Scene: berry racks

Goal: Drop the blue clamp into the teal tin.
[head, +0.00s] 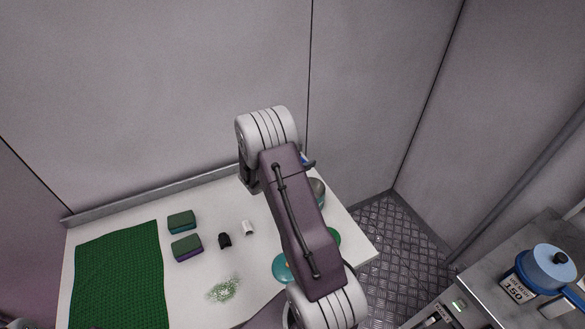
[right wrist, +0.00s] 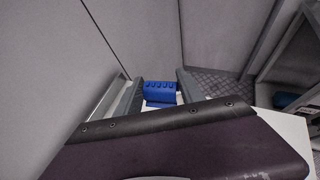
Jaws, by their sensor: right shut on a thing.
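The blue clamp (right wrist: 160,88) is between the two grey fingers of my right gripper (right wrist: 158,97) in the right wrist view, and the gripper is shut on it. In the head view a small blue piece, likely the clamp (head: 308,163), shows at the right edge of my right arm, above the table's back right part. The fingers are hidden there. A round teal thing (head: 281,268) on the table is partly covered by the arm. A grey-teal round container (head: 318,187) also shows behind the arm. I cannot tell which is the teal tin. My left gripper is not visible.
On the white table (head: 205,283) are a green mat (head: 118,275), two sponges (head: 182,222), a black piece (head: 225,241), a white piece (head: 248,228) and a pale green net (head: 224,289). A green round thing (head: 334,237) is half hidden.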

